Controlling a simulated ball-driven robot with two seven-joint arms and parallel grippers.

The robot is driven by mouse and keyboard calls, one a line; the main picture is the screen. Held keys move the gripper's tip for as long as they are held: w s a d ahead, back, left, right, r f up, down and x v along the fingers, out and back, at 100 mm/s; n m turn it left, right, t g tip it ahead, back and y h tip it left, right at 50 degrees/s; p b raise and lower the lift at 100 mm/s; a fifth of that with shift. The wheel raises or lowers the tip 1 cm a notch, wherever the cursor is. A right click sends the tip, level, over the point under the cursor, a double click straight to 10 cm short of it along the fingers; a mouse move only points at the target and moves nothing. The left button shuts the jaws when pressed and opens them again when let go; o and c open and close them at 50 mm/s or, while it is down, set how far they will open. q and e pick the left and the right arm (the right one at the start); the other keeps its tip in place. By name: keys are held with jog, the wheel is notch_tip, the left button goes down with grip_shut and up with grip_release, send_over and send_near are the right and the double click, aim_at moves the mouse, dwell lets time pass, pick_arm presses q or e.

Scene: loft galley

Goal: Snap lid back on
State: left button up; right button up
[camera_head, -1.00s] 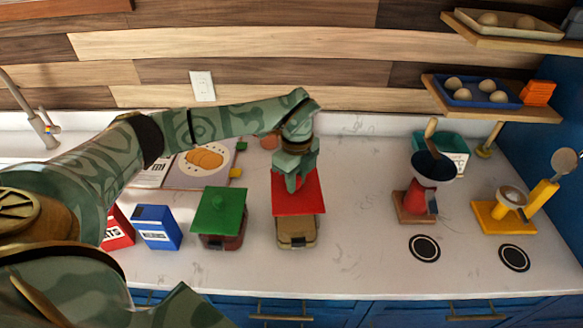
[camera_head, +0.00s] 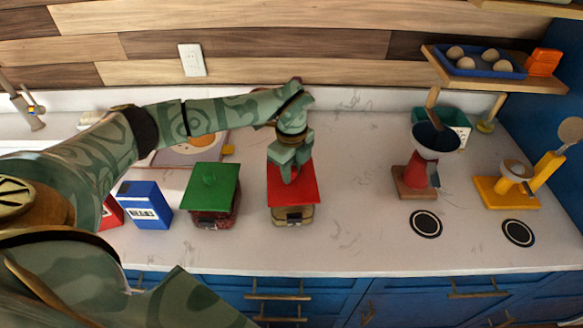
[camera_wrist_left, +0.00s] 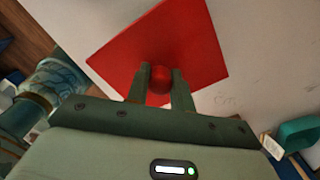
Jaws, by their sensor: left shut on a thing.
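A flat square red lid (camera_head: 307,192) is held by my left gripper (camera_head: 288,173). The gripper is shut on the lid's round red knob, which shows between the two fingers in the left wrist view (camera_wrist_left: 160,80). The lid is over a tan container (camera_head: 293,215), whose front shows below the lid's near edge. I cannot tell whether the lid touches the container's rim all around. My right gripper is not in view.
A blue box (camera_head: 146,204) and a red box (camera_head: 111,213) stand left. A red scale with a dark bowl (camera_head: 418,175) and a yellow scale (camera_head: 505,191) stand right. Bare counter lies between the red lid and the red scale.

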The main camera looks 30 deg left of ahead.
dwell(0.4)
pick_arm(q)
jog(key=shift+p, duration=0.4)
dwell(0.4)
jog(key=shift+f, duration=0.15)
dwell(0.8)
jog(key=shift+p, duration=0.35)
dwell(0.3)
jog(key=o, duration=1.5)
